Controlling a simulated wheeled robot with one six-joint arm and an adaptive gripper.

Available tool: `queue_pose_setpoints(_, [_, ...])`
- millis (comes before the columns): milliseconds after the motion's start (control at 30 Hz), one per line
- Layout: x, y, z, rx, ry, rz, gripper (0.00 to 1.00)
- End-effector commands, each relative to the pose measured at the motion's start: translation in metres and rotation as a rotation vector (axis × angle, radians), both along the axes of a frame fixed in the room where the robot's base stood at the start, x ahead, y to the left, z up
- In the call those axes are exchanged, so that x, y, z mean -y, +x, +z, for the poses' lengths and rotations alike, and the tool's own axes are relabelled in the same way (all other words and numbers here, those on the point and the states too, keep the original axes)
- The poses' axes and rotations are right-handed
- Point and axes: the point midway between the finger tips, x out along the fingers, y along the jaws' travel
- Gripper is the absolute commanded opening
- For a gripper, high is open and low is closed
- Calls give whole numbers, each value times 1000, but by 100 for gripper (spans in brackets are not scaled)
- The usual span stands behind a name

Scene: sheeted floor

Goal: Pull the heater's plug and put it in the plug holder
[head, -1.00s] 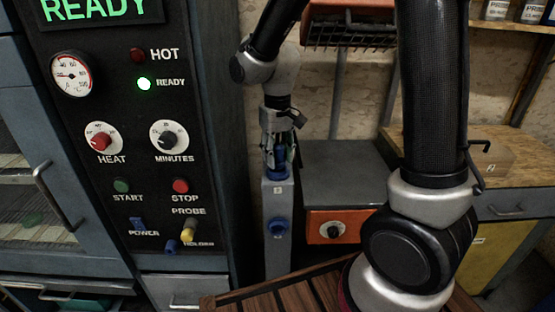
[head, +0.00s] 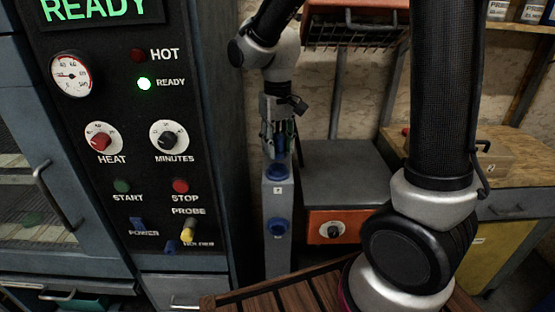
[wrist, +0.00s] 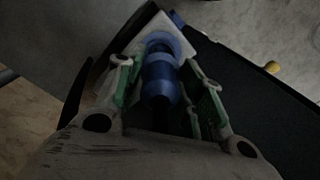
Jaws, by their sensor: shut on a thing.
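A blue plug (wrist: 160,83) is between the green-padded fingers of my gripper (wrist: 165,95) in the wrist view. In the head view my gripper (head: 277,148) points down above a narrow grey post (head: 277,254), shut on the plug. The post has a blue round socket (head: 277,173) on top and another blue round fitting (head: 277,227) on its front. The plug is over the top socket; whether its tip is fully clear is too small to tell. I cannot tell which fitting is the plug holder. An orange unit with a wire grille (head: 350,32), perhaps the heater, is behind.
A dark oven panel (head: 120,110) with knobs and a yellow-tipped probe (head: 187,231) stands close on the left. A grey-topped orange box with a dial (head: 333,230) stands right of the post. A wooden bench (head: 525,150) is further right; wooden slats (head: 290,297) are below.

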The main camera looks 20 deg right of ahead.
Motion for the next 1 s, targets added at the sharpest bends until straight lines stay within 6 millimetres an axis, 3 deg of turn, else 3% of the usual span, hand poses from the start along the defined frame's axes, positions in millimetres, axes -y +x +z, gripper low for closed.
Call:
queue_pose_setpoints(400, [0, 0, 3, 0, 0, 0, 5])
queue_pose_setpoints(1000, [0, 0, 39, 0, 0, 0, 5])
